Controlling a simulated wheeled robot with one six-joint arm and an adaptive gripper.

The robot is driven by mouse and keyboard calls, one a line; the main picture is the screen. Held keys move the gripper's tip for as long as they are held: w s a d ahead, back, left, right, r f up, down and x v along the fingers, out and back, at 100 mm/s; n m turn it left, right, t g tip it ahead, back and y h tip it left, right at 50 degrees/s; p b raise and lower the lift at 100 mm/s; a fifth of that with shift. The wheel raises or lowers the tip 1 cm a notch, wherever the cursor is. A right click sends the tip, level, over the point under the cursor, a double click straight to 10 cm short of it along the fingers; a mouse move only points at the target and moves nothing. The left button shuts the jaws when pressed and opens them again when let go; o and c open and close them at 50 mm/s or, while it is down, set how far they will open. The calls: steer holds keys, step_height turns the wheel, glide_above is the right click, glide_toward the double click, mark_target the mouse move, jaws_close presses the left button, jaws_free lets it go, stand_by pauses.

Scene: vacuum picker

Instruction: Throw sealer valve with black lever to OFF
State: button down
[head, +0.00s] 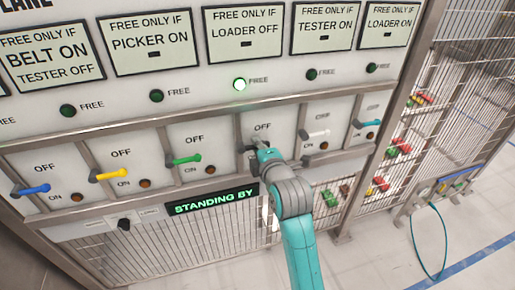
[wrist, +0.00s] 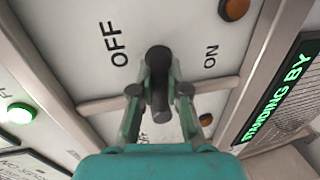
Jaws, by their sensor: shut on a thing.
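The black lever (wrist: 159,90) stands out from a white panel between the OFF and ON labels in the wrist view, and cannot be clearly told as turned fully to either one. My gripper (wrist: 160,92) is shut on it, one finger on each side. In the head view my gripper (head: 256,150) is at the fourth valve from the left and mostly hides the lever, below its OFF label (head: 263,127). Above that valve a FREE lamp (head: 239,84) glows green-white, under a sign (head: 246,34) reading FREE ONLY IF LOADER OFF.
Blue (head: 32,190), yellow (head: 107,175) and green (head: 184,160) levers lie to the left. White (head: 315,134) and teal (head: 367,123) levers lie to the right. Metal rails divide the valves. A display (head: 213,201) reads STANDING BY. The other FREE lamps are dark.

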steer(key=shift+r, duration=0.1)
stand_by(0.5)
steer(key=c, duration=1.2)
jaws_free()
steer(key=shift+o, duration=0.2)
steer(key=shift+s, duration=0.1)
steer(key=v, duration=1.1)
steer(key=shift+s, duration=0.4)
steer(key=shift+d, duration=0.1)
